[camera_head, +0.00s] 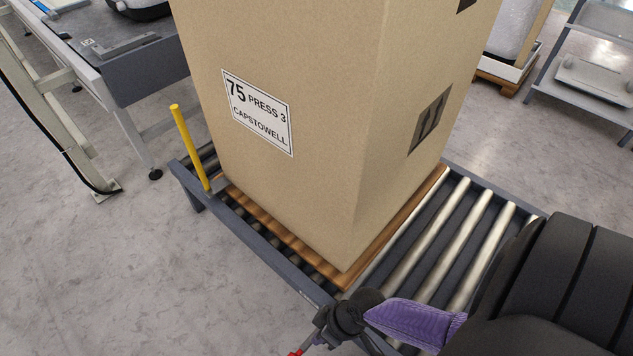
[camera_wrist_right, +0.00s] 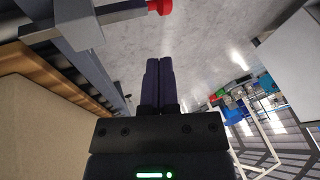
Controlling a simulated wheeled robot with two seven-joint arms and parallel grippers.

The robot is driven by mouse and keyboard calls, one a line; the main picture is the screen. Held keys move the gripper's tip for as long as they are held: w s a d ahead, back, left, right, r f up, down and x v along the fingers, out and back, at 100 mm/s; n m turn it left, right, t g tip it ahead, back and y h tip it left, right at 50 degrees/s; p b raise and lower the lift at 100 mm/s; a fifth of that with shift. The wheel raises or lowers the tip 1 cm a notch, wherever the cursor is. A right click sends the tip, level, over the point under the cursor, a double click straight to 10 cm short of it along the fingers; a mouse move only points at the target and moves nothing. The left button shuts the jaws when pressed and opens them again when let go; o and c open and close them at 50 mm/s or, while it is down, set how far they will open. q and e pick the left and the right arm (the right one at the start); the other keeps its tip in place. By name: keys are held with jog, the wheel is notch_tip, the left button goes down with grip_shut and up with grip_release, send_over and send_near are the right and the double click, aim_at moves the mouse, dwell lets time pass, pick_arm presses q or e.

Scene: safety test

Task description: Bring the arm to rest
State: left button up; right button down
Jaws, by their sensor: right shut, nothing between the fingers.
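My right arm (camera_head: 560,285) comes in at the lower right, black and ribbed. My left gripper is in neither view.
A tall cardboard box (camera_head: 300,190) stands on a wooden pallet (camera_head: 285,238) on the roller conveyor (camera_head: 470,225). A yellow post (camera_head: 190,147) rises at its left corner. A red knob (camera_wrist_right: 159,6) sticks out near the conveyor. Open floor (camera_head: 120,270) lies at the left.

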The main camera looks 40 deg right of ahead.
jog(key=shift+f, duration=0.1)
jog(key=s+d+f+m+g+h, duration=0.1)
jog(key=s+d+f+h, duration=0.1)
jog(key=s+f, duration=0.35)
jog(key=s+d+f+g+h, duration=0.2)
jog(key=s+d, duration=0.1)
jog(key=s, duration=0.6)
jog(key=s+n+g+h, duration=0.1)
jog(key=s+g, duration=0.2)
jog(key=s, duration=1.5)
pick_arm(q)
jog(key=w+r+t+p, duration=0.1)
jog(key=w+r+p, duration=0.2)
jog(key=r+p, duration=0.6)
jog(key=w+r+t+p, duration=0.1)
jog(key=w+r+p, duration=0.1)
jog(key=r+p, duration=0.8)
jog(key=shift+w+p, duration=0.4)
jog(key=shift+p, duration=0.5)
pick_arm(e)
jog(key=w+r+t, duration=0.1)
jog(key=w+r, duration=0.1)
jog(key=r, duration=0.7)
jog(key=w+r+t, duration=0.1)
jog(key=w+r, duration=0.2)
jog(key=r, duration=0.6)
jog(key=shift+w+d+r, duration=0.2)
jog(key=shift+r, duration=0.15)
